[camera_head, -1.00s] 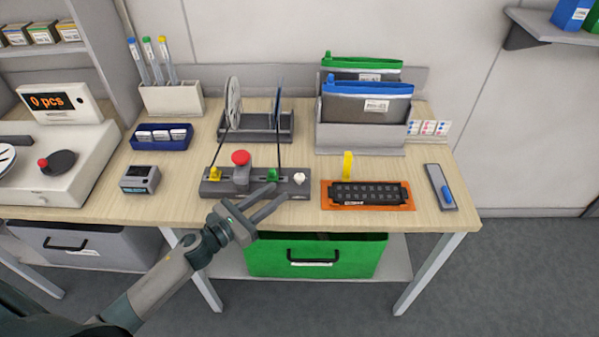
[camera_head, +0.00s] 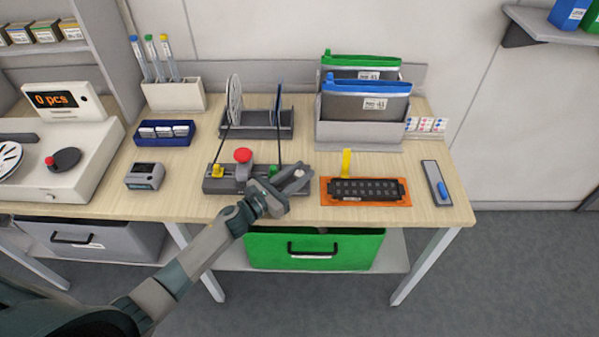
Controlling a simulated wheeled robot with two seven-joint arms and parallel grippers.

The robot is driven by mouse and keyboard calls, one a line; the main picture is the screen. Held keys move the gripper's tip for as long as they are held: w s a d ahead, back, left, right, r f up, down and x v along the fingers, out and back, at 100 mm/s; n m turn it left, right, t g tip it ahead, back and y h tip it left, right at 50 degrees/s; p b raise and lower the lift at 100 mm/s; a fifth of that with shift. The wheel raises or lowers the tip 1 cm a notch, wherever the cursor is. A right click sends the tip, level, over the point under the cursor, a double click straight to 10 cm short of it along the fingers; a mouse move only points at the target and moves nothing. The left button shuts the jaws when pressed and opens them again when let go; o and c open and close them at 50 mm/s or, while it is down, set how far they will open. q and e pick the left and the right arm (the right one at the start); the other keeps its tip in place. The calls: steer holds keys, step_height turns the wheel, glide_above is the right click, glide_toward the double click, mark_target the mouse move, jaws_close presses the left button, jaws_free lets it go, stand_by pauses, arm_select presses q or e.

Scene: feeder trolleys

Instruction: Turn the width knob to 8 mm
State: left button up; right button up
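A grey splicing fixture (camera_head: 215,186) lies along the front of the table, with a yellow part (camera_head: 218,171) at its left, a red round knob (camera_head: 243,155) in the middle and a green part (camera_head: 273,171) to the right. A small white knob (camera_head: 299,173) at its right end shows partly between my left fingers; I take it to be the width knob. Its scale cannot be read. My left gripper (camera_head: 298,176) is over that end, fingers apart around or just above the knob; contact cannot be told. My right gripper is not in view.
An orange tray (camera_head: 326,201) with a black strip and a yellow tab lies to the right. A grey plate with a blue slider (camera_head: 442,190) is at the right edge. Reels stand in a rack (camera_head: 286,130) behind the fixture. A small grey device (camera_head: 145,177) is at left.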

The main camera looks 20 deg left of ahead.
arm_select(q)
steer(key=shift+c, duration=0.6)
steer(key=c, duration=0.6)
steer(key=shift+n+t+y+b, duration=0.3)
steer(key=shift+n+y, duration=0.1)
steer(key=shift+y, duration=0.2)
steer(key=n+y+b, duration=0.2)
steer(key=y, duration=0.1)
steer(key=n+t+y+b, duration=0.1)
steer(key=n+y, duration=0.2)
steer(key=y, duration=0.1)
steer(key=shift+f+t+y+b, duration=0.2)
steer(key=shift+t+y+b, duration=0.1)
steer(key=shift+b, duration=0.1)
steer(key=shift+r+n+g+y+b, duration=0.1)
steer(key=shift+n+g+y+b, duration=0.1)
steer(key=shift+n+y+b, duration=0.85)
steer(key=shift+n+g+y+b, duration=0.25)
steer(key=shift+n+y, duration=0.4)
steer(key=shift+y, duration=0.9)
